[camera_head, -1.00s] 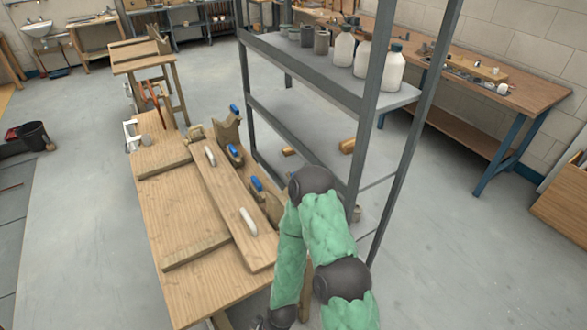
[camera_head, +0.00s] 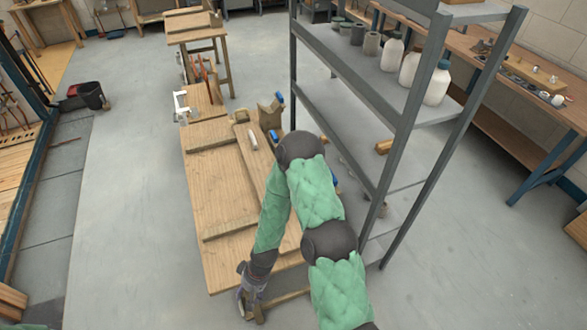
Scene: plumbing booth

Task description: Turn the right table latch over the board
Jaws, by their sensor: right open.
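The wooden work table (camera_head: 215,190) runs away from me, with a long board (camera_head: 258,165) lying lengthwise along its right side. One small white oblong piece (camera_head: 253,139) lies on the board's far part; I cannot tell whether it is a latch. The board's near right part is hidden by my green-sleeved right arm. My right gripper (camera_head: 248,306) is open beside the table's near edge, pointing down and apart from the board. No latch is clearly recognisable at the near end. My left gripper is out of view.
Two cross battens (camera_head: 228,226) lie on the table top. Blue-handled tools (camera_head: 274,137) stand along its right side. A grey metal shelf (camera_head: 365,90) with bottles stands close on the right.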

